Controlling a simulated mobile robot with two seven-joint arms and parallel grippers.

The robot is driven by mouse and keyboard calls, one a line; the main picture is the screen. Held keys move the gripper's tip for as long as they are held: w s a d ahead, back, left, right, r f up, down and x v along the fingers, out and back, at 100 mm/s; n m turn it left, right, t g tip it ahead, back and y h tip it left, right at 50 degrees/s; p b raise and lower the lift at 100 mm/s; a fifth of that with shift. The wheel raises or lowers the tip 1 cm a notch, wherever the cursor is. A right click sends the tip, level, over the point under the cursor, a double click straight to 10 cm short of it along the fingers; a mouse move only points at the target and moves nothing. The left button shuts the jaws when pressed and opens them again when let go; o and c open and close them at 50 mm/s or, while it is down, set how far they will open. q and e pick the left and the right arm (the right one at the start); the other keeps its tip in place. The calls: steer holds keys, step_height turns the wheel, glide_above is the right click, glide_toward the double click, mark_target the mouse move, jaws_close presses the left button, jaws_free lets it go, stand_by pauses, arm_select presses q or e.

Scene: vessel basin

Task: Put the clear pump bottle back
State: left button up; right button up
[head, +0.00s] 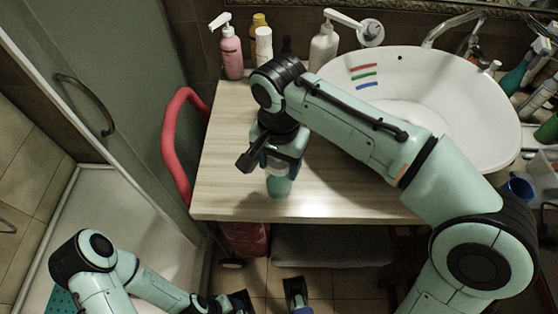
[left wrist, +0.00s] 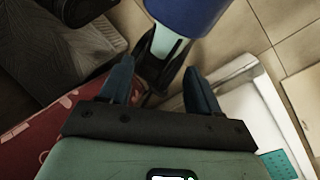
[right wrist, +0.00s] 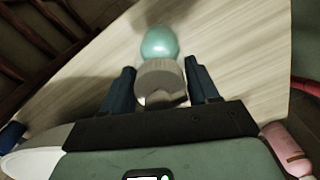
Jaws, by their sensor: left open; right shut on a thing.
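A pale, see-through pump bottle (head: 323,47) with a white pump stands upright at the back of the counter, beside the basin. My right gripper (head: 272,163) is low over the counter's front part, shut on a small teal container (head: 279,187) with a grey top. The right wrist view shows the grey top (right wrist: 160,80) between the fingers and the rounded teal part (right wrist: 160,43) beyond it. Whether the container touches the wood cannot be told. My left gripper (head: 268,302) is open and empty, low in front of the counter; its spread fingers show in the left wrist view (left wrist: 160,88).
A pink pump bottle (head: 231,53), a yellow bottle (head: 259,25) and a white bottle (head: 264,46) stand along the back. The white basin (head: 480,120) holds red, green and blue strips. A blue cup (head: 519,187) is at right. The counter's left front (head: 225,190) is clear.

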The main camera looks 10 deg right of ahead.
steer(key=o, duration=1.4)
steer(key=shift+f, duration=0.15)
step_height(320, 180, up, 12)
steer(key=p, duration=0.4)
steer(key=shift+r, duration=0.2)
arm_select(q)
steer(key=r, duration=0.1)
steer(key=s+r, duration=0.1)
steer(key=r, duration=0.1)
steer(key=shift+s+r+g, duration=0.25)
steer(key=shift+g, duration=0.05)
steer(key=shift+s, duration=0.1)
